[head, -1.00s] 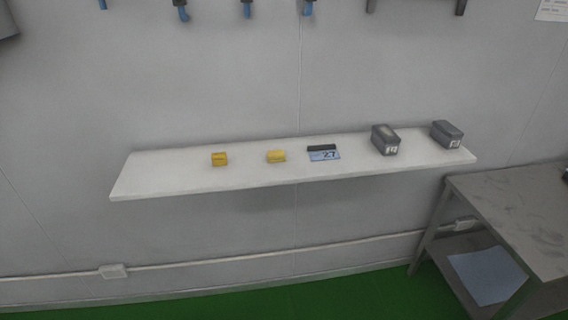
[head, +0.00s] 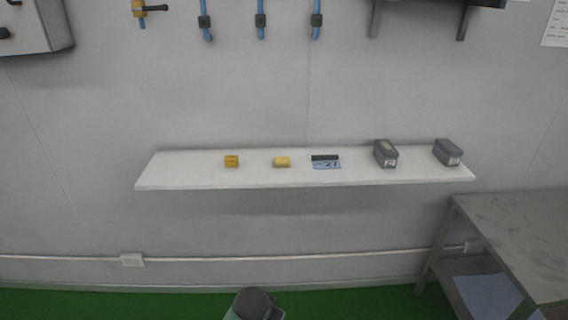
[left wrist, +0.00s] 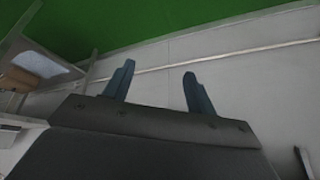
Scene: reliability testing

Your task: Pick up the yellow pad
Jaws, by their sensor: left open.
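A light yellow pad (head: 282,162) lies on a white wall shelf (head: 190,172), left of the shelf's middle. A darker orange-yellow block (head: 231,161) sits to its left, apart from it. My left gripper (left wrist: 160,69) shows in the left wrist view with two blue fingers spread and nothing between them. It is away from the pad, and the pad is not visible in that view. A dark rounded part of my arm shows at the bottom of the head view. My right gripper is not seen.
A black bar with a blue label (head: 326,161) and two grey boxes (head: 386,154) (head: 448,152) stand further right on the shelf. A grey metal table (head: 510,230) is at the lower right. Blue-handled tools hang on the wall above. The shelf's left end is bare.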

